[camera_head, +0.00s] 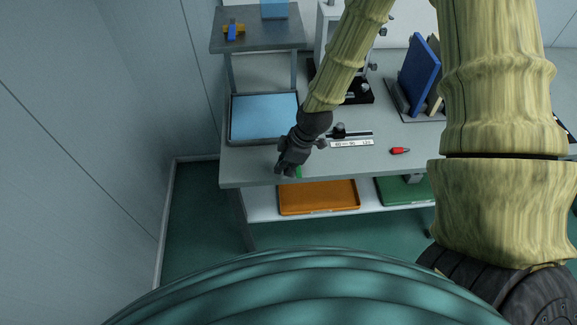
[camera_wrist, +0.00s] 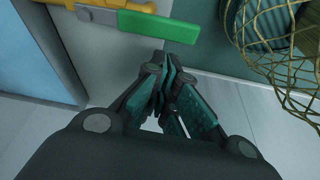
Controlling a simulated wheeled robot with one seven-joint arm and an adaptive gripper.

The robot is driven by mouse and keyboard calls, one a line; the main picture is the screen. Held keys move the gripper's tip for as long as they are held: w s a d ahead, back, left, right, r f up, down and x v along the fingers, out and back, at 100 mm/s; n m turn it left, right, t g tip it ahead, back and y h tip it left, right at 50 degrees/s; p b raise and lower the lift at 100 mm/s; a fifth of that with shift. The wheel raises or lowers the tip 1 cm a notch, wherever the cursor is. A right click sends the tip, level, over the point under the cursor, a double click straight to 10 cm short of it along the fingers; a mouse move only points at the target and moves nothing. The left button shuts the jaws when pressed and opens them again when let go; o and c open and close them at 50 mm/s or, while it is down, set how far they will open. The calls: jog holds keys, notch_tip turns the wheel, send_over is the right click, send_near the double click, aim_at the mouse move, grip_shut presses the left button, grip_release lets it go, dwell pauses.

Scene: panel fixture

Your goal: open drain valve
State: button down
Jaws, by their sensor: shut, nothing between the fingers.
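The valve's green lever (camera_wrist: 160,26) shows at the top of the wrist view. It joins a yellow body (camera_wrist: 106,6) that is cut off by the top edge, and points to the right from it. In the head view only a small green patch of the lever (camera_head: 298,172) shows beside my gripper, near the bench's front edge. My gripper (camera_head: 284,172) is low over that edge. In the wrist view its fingertips (camera_wrist: 168,62) are shut together and empty, just below the lever in the picture, with a gap between.
The bench (camera_head: 240,170) carries a blue-filled tray (camera_head: 264,117), a labelled strip (camera_head: 350,143), a red-handled item (camera_head: 399,151) and upright books (camera_head: 420,70). Below are an orange tray (camera_head: 318,196) and a green tray (camera_head: 402,190).

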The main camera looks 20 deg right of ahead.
jog(key=shift+w+a+r, duration=0.15)
jog(key=shift+w+a, duration=0.1)
jog(key=shift+a, duration=0.35)
jog(key=shift+w+a+r, duration=0.15)
jog(key=shift+w+a, duration=0.1)
jog(key=shift+a, duration=0.35)
jog(key=b+v, duration=0.2)
jog(key=v, duration=0.7)
jog(key=shift+d+r, duration=0.2)
jog(key=shift+d, duration=0.05)
jog(key=s+d+f+m+g+h, duration=0.1)
jog(key=s+f+m+h, duration=0.2)
jog(key=s+f+m, duration=1)
jog(key=s+f, duration=1.2)
jog(key=f, duration=0.2)
jog(key=shift+d+f+m, duration=0.2)
jog(key=shift+f+m, duration=0.1)
jog(key=shift+f, duration=0.1)
